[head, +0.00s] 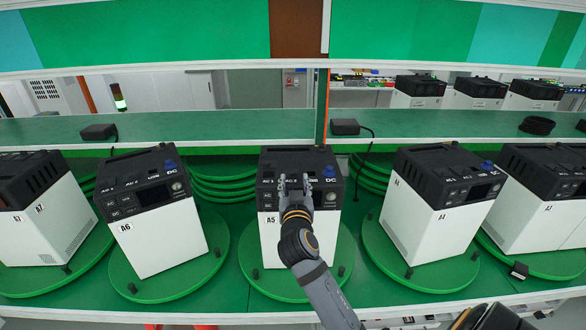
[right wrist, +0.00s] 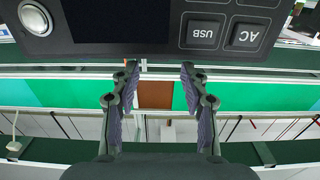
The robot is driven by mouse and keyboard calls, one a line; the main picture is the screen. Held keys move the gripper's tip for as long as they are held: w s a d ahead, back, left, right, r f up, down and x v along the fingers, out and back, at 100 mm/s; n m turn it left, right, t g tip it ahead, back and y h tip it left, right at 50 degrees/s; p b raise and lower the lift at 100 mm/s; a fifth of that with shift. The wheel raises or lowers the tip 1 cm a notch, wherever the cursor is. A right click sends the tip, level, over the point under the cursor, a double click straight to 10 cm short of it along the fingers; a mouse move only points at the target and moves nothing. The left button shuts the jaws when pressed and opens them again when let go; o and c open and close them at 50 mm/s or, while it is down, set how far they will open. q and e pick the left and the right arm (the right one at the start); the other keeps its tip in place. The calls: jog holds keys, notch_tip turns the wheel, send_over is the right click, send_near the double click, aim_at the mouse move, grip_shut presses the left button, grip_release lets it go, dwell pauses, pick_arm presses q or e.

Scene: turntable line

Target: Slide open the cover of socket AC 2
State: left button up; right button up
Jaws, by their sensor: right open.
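A white power unit labelled A5 (head: 270,240) with a black top stands upright on a green turntable, in the middle of the head view. Its sloped top carries small AC, USB and DC labels. The socket covers near the AC labels (head: 290,149) are too small to tell open from closed. My right gripper (head: 294,180) is open and empty in front of the black panel, fingers pointing at the unit. In the right wrist view the open fingers (right wrist: 159,72) lie by the edge of an upside-down panel (right wrist: 155,25) with USB and AC buttons. My left gripper is not in view.
Similar units A6 (head: 160,240) and A4 (head: 430,220) stand on turntables at either side, with more units beyond them. A green shelf (head: 220,126) behind holds black adapters (head: 98,131). Small dark pegs rise from the turntable rims.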

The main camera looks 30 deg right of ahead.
aim_at(294, 173)
jog(key=p+x, duration=0.1)
jog(key=x, duration=0.4)
jog(key=shift+w, duration=0.15)
grip_shut()
